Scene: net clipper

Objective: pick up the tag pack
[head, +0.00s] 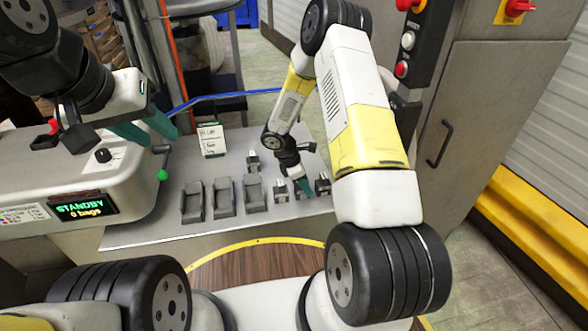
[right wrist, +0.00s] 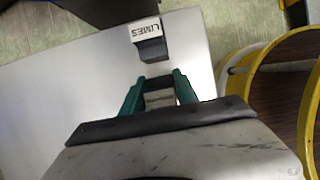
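Small dark tag packs with pale faces stand in a group at the right part of the grey table; one (head: 281,192) shows in the head view. In the right wrist view, a pack labelled LIMES (right wrist: 149,40) stands beyond the fingertips. My right gripper (right wrist: 160,84) has its teal fingers on either side of a small grey-and-dark block (right wrist: 160,98), whose label is not readable; whether they press on it I cannot tell. In the head view the right gripper (head: 301,182) is down among the packs. My left gripper (head: 147,130) is open and empty above the left machine.
Three larger grey holders (head: 224,197) stand in a row on the grey table (head: 160,232), left of the packs. A small sign (head: 211,140) stands behind them. The machine with a STANDBY display (head: 82,208) is at left. A yellow-rimmed round wooden surface (head: 262,272) lies in front.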

